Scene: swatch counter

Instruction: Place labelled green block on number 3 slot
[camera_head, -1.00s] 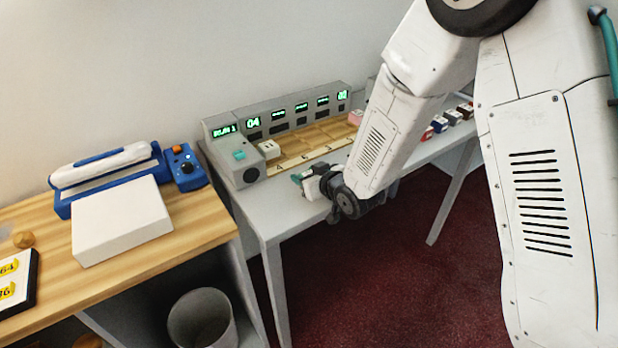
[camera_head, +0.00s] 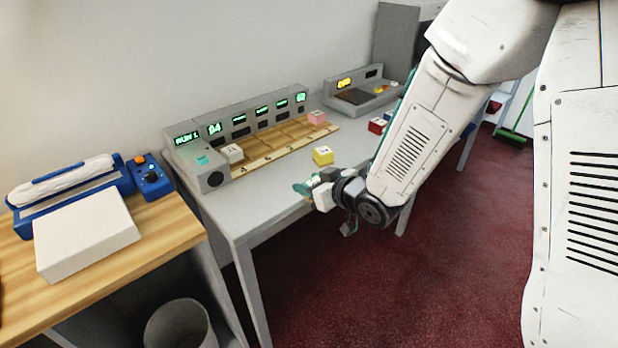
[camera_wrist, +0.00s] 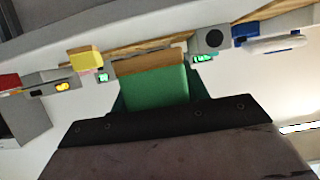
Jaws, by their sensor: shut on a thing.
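My gripper (camera_head: 310,190) is low over the front edge of the grey table, apart from the slot tray. It is shut on a green block (camera_wrist: 155,92), which fills the middle of the wrist view between dark teal fingers. In the head view the block is hard to tell from the fingers, and its label cannot be made out. The wooden slot tray (camera_head: 268,156) lies along the grey console (camera_head: 190,160) with its green displays. Its slot marks are too small to read surely. A white block (camera_head: 232,152) sits at its left end and a pink block (camera_head: 317,118) at its right end.
A yellow block (camera_head: 323,155) stands on the table between tray and gripper. A red block (camera_head: 377,125) is farther right, partly hidden by my arm. A second console (camera_head: 352,95) stands behind. A wooden desk with a white box (camera_head: 85,235) is at left, a bin (camera_head: 180,325) below.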

